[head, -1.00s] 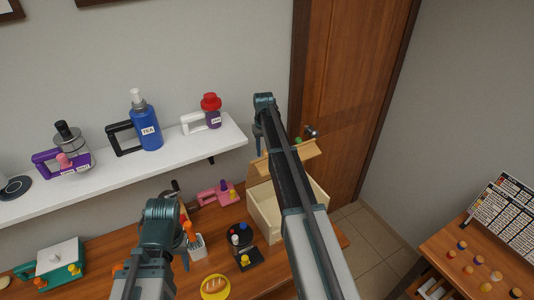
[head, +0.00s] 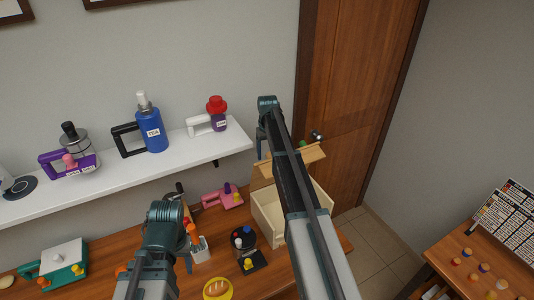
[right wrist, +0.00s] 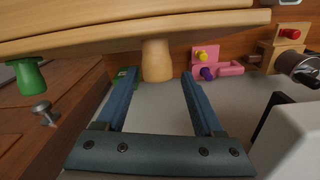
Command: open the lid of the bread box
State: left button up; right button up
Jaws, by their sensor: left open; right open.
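The bread box (head: 266,222) is a pale wooden box at the right end of the counter, partly hidden behind my right arm. Its lid (head: 312,157) is raised at the back, tilted up, and the inside of the box shows. My right gripper (head: 262,146) is by the raised lid, largely hidden by my arm. In the right wrist view its open blue fingers (right wrist: 159,76) point toward a round wooden knob (right wrist: 157,58) under the lid's board (right wrist: 130,33); I cannot tell whether they touch it. My left gripper (head: 188,262) is open and empty above the counter.
A white shelf (head: 200,150) with a blue bottle (head: 153,130) runs along the wall. A pink gadget (head: 222,197), a utensil holder (head: 201,249), a yellow plate (head: 217,290) and a teal box (head: 65,262) stand on the counter. A wooden door (head: 355,100) is behind the bread box.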

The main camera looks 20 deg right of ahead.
jog(key=shift+r, duration=0.1)
notch_tip(320, 180, up, 7)
jog(key=p, duration=0.7)
jog(key=shift+r, duration=0.15)
